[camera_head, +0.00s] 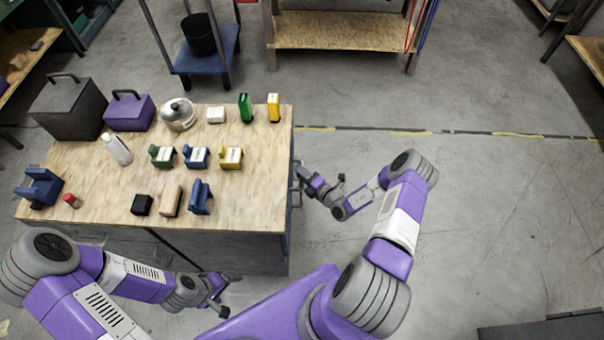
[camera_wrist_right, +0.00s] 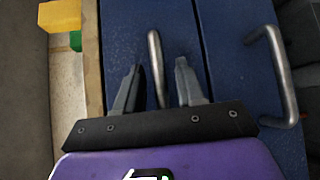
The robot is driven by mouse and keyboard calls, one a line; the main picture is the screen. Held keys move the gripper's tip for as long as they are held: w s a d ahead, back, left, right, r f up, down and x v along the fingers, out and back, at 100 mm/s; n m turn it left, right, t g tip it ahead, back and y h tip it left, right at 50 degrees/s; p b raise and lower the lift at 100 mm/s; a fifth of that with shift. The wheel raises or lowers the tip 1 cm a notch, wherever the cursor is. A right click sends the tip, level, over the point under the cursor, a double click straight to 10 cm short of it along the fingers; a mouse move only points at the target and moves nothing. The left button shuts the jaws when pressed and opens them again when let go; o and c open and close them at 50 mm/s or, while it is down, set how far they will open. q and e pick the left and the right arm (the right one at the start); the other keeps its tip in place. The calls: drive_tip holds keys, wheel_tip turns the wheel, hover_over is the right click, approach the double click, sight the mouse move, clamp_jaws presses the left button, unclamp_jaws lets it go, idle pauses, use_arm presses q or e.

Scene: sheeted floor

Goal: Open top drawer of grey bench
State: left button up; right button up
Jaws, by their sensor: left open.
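The grey bench (camera_head: 250,160) has a wooden top and stands at left in the head view. In the right wrist view its top drawer (camera_wrist_right: 120,30) is a blue panel beside the wooden edge and looks shut. Its metal bar handle (camera_wrist_right: 155,50) lies between the two fingers of my right gripper (camera_wrist_right: 159,72), with gaps showing on both sides. In the head view my right gripper (camera_head: 313,183) is at the bench's right side. My left gripper (camera_head: 220,293) is open and empty in front of the bench's near side.
A lower drawer handle (camera_wrist_right: 283,75) is to the right in the wrist view. A blue cart (camera_head: 207,60) is behind.

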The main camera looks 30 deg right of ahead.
clamp_jaws()
